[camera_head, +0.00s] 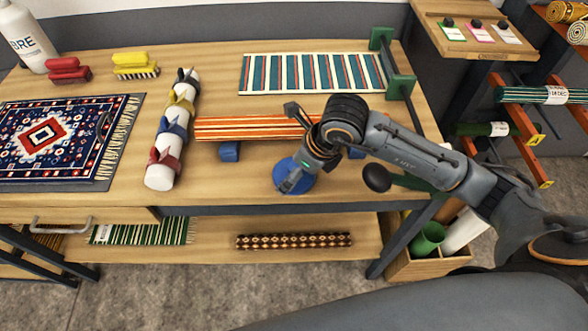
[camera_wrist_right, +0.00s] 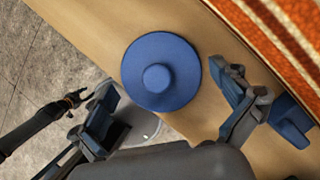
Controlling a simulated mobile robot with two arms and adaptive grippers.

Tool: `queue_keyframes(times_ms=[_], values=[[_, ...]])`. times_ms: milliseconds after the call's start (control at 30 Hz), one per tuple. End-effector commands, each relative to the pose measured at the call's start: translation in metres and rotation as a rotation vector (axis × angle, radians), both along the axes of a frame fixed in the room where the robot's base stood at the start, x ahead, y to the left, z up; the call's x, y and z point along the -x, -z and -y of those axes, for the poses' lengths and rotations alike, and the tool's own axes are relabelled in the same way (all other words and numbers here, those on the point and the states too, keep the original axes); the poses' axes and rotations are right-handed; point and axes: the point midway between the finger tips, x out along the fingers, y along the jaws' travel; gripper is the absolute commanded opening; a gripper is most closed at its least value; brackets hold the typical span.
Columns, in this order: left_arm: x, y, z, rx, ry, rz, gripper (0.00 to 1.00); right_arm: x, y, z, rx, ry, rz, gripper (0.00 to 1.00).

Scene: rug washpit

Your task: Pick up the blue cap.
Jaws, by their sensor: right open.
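The blue cap (camera_wrist_right: 161,72) is a round disc with a raised knob in its middle. It lies flat on the wooden bench near the front edge, and in the head view (camera_head: 305,181) my right gripper partly covers it. My right gripper (camera_head: 290,184) is over the cap, pointing down. In the right wrist view its two fingers are apart, one on each side of the cap's lower part, with nothing held. A small dark arm end over the floor at the left of that view looks like my left gripper (camera_wrist_right: 76,101); its jaws are too small to judge.
An orange striped rug (camera_head: 250,129) lies behind the cap, with a blue block (camera_head: 229,151) at its front. A white roll with coloured clips (camera_head: 158,177) and a patterned rug (camera_head: 50,140) lie left. The bench front between roll and cap is mostly clear.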

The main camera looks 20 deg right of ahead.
Motion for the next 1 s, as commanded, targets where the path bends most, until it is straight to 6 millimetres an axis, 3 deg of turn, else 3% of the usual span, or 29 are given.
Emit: queue_keyframes(times_ms=[167,333,733,1000], values=[[0.009,0.001,-0.004,-0.005,0.002,-0.013,0.40,0.000,0.000,0.000,0.000,-0.001,0.001,1.00],[0.012,0.001,-0.007,-0.009,0.003,-0.018,0.40,0.000,0.000,0.000,0.001,0.000,0.001,0.67],[0.011,0.002,-0.007,-0.009,0.004,-0.017,0.40,-0.001,-0.005,0.000,0.001,0.001,0.002,0.66],[0.010,0.008,-0.007,-0.009,0.004,-0.016,0.40,-0.002,-0.055,0.000,0.000,-0.002,0.010,0.66]])
